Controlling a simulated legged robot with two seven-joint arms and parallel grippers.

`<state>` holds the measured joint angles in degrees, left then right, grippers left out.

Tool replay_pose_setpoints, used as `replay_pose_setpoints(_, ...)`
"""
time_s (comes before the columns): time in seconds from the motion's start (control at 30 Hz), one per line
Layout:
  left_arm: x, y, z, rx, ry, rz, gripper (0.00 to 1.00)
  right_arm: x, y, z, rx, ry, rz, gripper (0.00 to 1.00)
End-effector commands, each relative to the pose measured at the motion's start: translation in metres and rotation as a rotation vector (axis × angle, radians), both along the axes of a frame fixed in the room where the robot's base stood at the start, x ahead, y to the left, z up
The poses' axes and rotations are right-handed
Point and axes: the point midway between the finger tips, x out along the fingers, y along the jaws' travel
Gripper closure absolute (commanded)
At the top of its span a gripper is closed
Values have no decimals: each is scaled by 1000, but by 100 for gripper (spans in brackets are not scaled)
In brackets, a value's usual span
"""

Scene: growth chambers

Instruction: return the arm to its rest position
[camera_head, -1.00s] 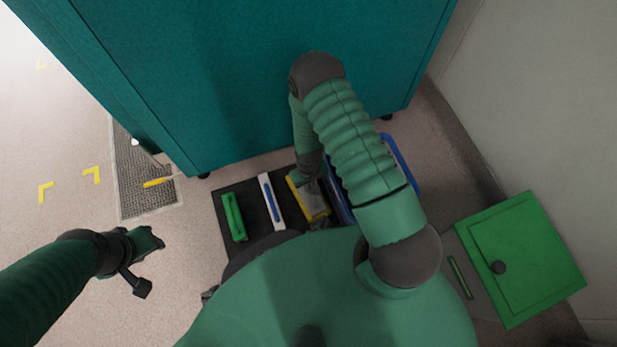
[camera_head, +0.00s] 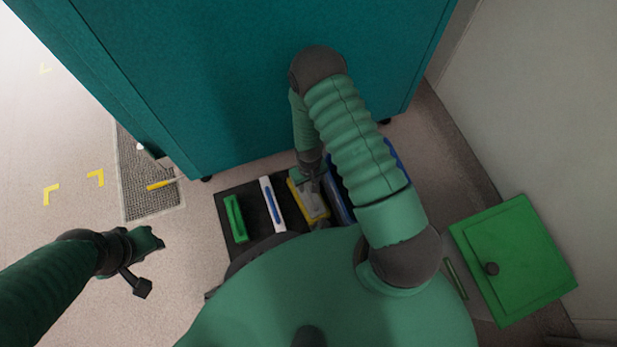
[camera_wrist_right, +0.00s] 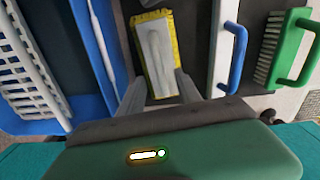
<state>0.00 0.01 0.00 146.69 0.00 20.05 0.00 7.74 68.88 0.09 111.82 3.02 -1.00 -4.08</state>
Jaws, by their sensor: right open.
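My right arm reaches forward and down from the body in the head view. Its gripper (camera_head: 313,186) is low over a yellow-edged pad with a grey top (camera_head: 315,212). In the right wrist view the two fingers (camera_wrist_right: 160,92) are spread apart, with the pad (camera_wrist_right: 155,52) beyond and between them. I see nothing held. Whether a finger touches the pad I cannot tell. My left gripper (camera_head: 148,264) hangs over bare floor at the left, apart from everything; its jaw gap is not clear.
A dark mat (camera_head: 251,195) holds a green brush (camera_head: 235,218) and a white tool with a blue handle (camera_head: 272,204). A blue bin (camera_head: 338,200) stands right of the pad. A teal cabinet (camera_head: 220,80) rises ahead. A green box (camera_head: 515,255) is at right.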

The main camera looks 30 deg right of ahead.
Motion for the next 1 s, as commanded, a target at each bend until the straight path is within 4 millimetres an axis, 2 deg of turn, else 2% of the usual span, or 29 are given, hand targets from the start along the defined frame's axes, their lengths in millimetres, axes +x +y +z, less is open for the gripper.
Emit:
replay_pose_setpoints(0.03,0,0,22,0,0,0,64,1,0,28,0,-2,0,60)
replay_pose_setpoints(0.2,0,0,52,0,-1,0,64,0,0,78,0,-1,0,60)
replay_pose_setpoints(0.3,0,0,65,0,-1,0,64,0,0,101,0,-1,0,60)
replay_pose_setpoints(0.43,0,0,73,0,0,0,64,0,0,118,0,-1,0,60)
replay_pose_setpoints(0.67,0,0,74,0,0,0,64,0,0,123,0,1,0,60)
replay_pose_setpoints(0.77,0,0,74,0,0,0,64,5,1,138,-1,-12,5,60)
replay_pose_setpoints(0.87,0,0,76,0,0,0,64,14,7,181,-3,-45,22,60)
replay_pose_setpoints(1.0,0,0,79,0,0,0,64,15,20,263,-8,-107,53,60)
